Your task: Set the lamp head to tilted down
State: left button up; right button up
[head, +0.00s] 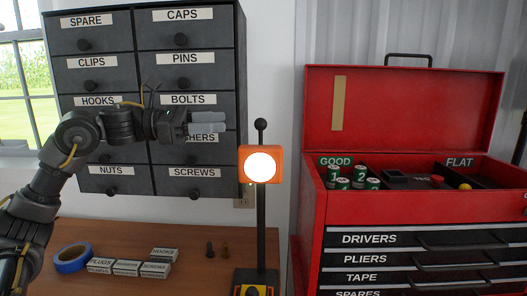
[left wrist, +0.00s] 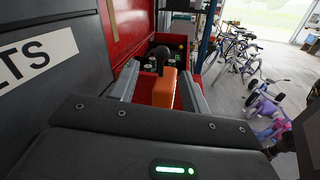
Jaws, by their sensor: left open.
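The lamp has an orange head (head: 246,152) with a bright white round face turned toward me, looking about level. A black ball-tipped lever (head: 261,125) stands upright above the head. The head sits on a dark post (head: 261,230) over a base with yellow on it (head: 254,290). My left gripper (head: 222,122) is open and empty, to the left of the lamp, about level with the lever. In the left wrist view, the orange head (left wrist: 164,92) and the dark lever ball (left wrist: 162,56) appear ahead between the open fingers. My right gripper is not in view.
A dark drawer cabinet (head: 150,70) hangs behind my left arm. A red tool chest (head: 310,235) stands right of the lamp. Blue tape (head: 72,258) and several small boxes (head: 127,267) lie on the wooden bench (head: 190,240). Bicycles (left wrist: 240,52) stand in the wrist view's background.

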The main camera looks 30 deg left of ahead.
aim_at(256, 123)
pick_arm(q)
jog(key=p+x, duration=0.3)
jog(key=x, duration=0.6)
jog(key=shift+w+d+f+p, duration=0.15)
jog(key=shift+d+f+p, duration=0.05)
jog(key=shift+d+p, duration=0.15)
jog(key=shift+w+d+f, duration=0.15)
jog(key=shift+w+d, duration=0.2)
jog(key=shift+d, duration=0.1)
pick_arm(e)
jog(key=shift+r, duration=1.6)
